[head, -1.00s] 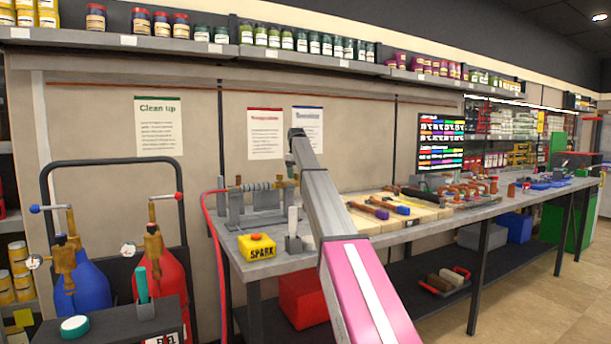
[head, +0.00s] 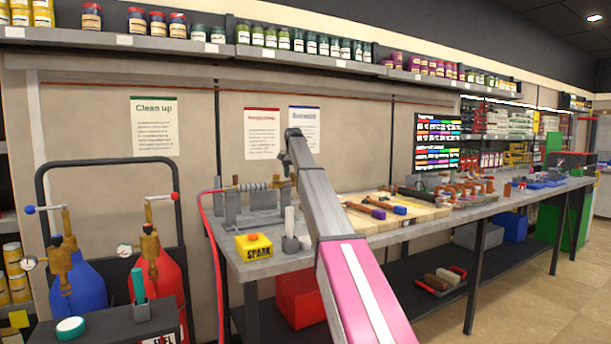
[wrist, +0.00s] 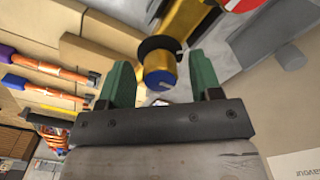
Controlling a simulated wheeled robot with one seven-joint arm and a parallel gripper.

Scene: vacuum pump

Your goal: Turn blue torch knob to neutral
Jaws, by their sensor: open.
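In the wrist view, the blue torch knob (wrist: 159,82) has a white mark on its end face. It sits on a brass torch body (wrist: 185,25) with a black collar behind the knob. My gripper (wrist: 160,62) is open, with one green finger on each side of the knob. I see gaps between the knob and both fingers; whether it is fully between the tips in depth I cannot tell. Part of a red knob (wrist: 240,4) shows at the top right. In the head view, my arm hides the gripper and the blue knob.
In the head view, a yellow SPARK box (head: 254,246) stands on the workbench (head: 275,268) near the torch end. Orange and blue handled tools lie to the right.

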